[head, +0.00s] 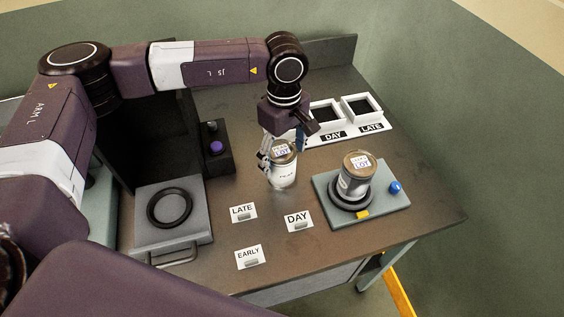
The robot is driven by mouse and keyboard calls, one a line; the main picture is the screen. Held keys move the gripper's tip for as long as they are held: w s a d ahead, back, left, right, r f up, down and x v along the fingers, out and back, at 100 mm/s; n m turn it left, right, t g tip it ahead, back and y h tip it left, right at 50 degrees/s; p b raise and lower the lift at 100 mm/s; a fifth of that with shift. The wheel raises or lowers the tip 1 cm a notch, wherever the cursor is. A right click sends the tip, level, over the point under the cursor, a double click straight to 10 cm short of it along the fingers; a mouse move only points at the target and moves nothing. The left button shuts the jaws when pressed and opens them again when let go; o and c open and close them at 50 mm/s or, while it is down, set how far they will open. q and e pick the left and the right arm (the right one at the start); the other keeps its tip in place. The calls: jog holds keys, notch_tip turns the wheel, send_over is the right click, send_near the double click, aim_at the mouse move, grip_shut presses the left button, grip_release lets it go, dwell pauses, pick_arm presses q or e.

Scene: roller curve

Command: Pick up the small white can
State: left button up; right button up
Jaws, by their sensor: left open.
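A small white can (284,172) with a label on its lid reading "LOT" stands upright on the brown table. My left gripper (274,151) comes down over it from above and is open. One finger shows along the can's left side; the other is partly hidden behind the can and the wrist. I cannot tell whether the fingers touch the can. A second can (352,182), with a similar label, sits tilted on a black ring on a teal plate. My right gripper is not in view.
The teal plate (322,193) has a blue knob (394,187) at right. Cards reading LATE (243,212), DAY (298,220) and EARLY (250,256) stand in front. White square holders (361,107) are behind. A grey plate with black ring (169,208) is at left.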

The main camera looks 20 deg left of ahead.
pick_arm(q)
jog(key=shift+s+a+f+p, duration=0.1)
jog(key=shift+s+f+p, duration=0.1)
jog(key=shift+f+p, duration=0.45)
notch_tip(320, 180, down, 4)
jog(key=shift+w+a+r+p, duration=0.15)
jog(key=shift+r+p, duration=0.1)
jog(key=shift+p, duration=0.45)
jog(key=shift+f, duration=0.4)
jog(key=shift+c, duration=0.6)
jog(key=shift+r, duration=0.1)
jog(key=c, duration=1.5)
